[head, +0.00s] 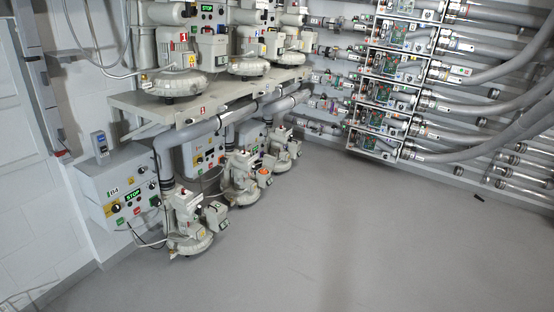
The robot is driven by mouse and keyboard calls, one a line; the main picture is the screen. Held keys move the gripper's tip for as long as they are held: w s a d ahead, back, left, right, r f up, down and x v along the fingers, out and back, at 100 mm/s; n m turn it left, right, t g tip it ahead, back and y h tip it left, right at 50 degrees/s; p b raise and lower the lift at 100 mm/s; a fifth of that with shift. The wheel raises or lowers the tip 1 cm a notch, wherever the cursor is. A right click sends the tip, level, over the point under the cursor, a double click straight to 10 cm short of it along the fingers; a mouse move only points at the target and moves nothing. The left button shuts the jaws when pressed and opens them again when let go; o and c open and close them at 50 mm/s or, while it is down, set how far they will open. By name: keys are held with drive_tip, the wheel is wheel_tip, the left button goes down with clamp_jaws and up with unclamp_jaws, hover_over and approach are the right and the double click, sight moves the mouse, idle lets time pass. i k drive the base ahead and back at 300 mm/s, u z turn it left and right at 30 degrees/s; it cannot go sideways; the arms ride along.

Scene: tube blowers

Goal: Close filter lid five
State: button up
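My gripper is not in view. I cannot tell which part is filter lid five, or whether any lid is open or shut; the number labels are too small to read. A stack of boxes with see-through fronts (381,91) hangs at the back right, joined to grey pipes on both sides. Several pale blowers stand in two rows on the left. The nearest upper blower (177,70) sits on a shelf, and the nearest lower blower (188,225) stands below it near the floor.
The grey shelf (150,108) sticks out from the wall. Thick grey hoses (490,110) curve across the right. The grey floor (340,240) is clear except for a small dark object (477,197).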

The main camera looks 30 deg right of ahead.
sight(269, 162)
drive_tip(key=z, duration=1.55)
drive_tip(key=i, duration=7.4)
